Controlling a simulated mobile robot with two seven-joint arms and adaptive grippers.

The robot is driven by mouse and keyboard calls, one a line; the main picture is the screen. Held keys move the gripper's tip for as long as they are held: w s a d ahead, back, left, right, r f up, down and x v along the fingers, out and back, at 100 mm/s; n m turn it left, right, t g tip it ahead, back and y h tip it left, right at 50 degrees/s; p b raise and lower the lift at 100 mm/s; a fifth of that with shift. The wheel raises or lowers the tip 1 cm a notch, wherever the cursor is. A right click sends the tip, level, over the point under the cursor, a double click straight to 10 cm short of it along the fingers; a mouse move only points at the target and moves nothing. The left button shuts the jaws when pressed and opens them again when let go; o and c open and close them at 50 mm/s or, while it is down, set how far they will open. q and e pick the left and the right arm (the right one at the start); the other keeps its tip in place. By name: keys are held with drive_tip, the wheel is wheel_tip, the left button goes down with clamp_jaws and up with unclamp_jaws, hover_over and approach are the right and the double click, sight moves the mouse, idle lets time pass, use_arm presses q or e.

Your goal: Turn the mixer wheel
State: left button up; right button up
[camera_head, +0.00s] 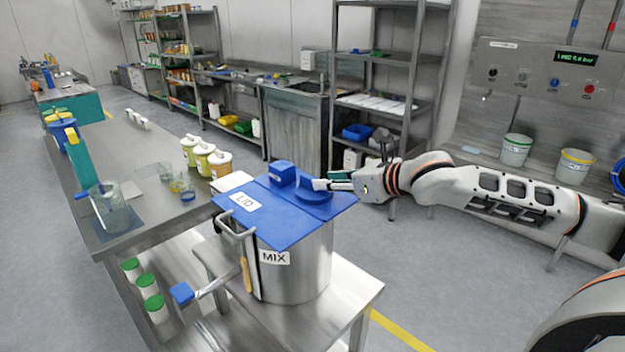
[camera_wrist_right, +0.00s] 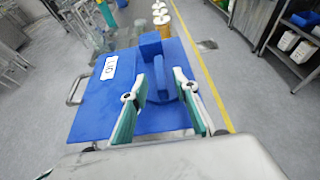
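A steel mixing vessel (camera_head: 300,265) labelled MIX stands on a steel stand, with a flat blue lid (camera_head: 265,222) marked LID. A round blue wheel (camera_head: 316,194) with an upright grip bar sits on the lid beside a blue block (camera_head: 283,174). In the right wrist view, the grip bar (camera_wrist_right: 162,78) shows between and just beyond the fingers. My right gripper (camera_head: 322,184) comes from the right at the wheel; in the right wrist view (camera_wrist_right: 160,88) its two fingers are apart. Contact with the bar cannot be told. My left gripper is not in view.
A lever with a blue end (camera_head: 182,293) sticks out at the vessel's lower left. Buckets (camera_head: 515,150) stand at the back right. The floor on the right is clear.

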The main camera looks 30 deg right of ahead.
drive_tip(key=shift+x, duration=2.75)
clamp_jaws()
